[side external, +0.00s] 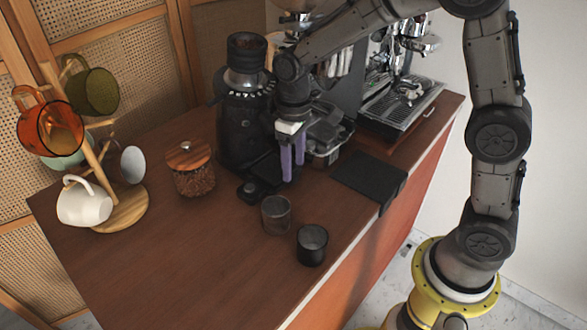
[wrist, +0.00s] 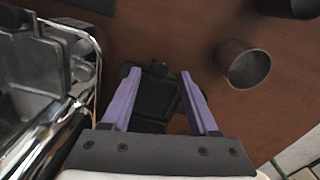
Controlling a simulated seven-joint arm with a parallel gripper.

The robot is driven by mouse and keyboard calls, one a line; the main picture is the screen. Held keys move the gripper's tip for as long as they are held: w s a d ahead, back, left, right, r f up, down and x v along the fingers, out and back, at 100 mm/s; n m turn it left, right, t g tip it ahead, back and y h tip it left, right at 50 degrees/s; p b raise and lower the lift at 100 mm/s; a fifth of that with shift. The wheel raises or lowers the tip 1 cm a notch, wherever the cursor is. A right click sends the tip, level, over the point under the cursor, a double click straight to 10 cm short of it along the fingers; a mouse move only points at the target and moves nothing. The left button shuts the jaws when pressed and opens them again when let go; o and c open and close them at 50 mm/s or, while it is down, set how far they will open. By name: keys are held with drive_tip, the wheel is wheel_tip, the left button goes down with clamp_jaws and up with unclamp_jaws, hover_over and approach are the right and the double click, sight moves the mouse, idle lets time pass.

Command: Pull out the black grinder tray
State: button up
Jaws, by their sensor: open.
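The black grinder (side external: 242,125) stands upright on the wooden cart top. Its black tray (side external: 255,190) lies low at the grinder's foot, toward the front. In the wrist view the black tray (wrist: 156,98) shows between and beyond my purple fingers. My gripper (side external: 292,180) points down in front of the grinder, above the tray area; it also shows in the wrist view (wrist: 160,80). The fingers are apart with nothing held between them. I cannot tell the exact height of the fingertips over the tray. Part of the tray is hidden behind my gripper's fingers and body.
A smoky glass (side external: 276,214) and a black cup (side external: 312,245) stand just in front. A jar of beans (side external: 190,170) and a mug tree (side external: 115,205) are at left. A metal container (side external: 325,140), a black mat (side external: 370,178) and the espresso machine (side external: 400,100) are at right.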

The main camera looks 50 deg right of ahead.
drive_tip(key=shift+f, duration=1.2)
clamp_jaws()
drive_tip(key=shift+r, duration=0.1)
idle(0.5)
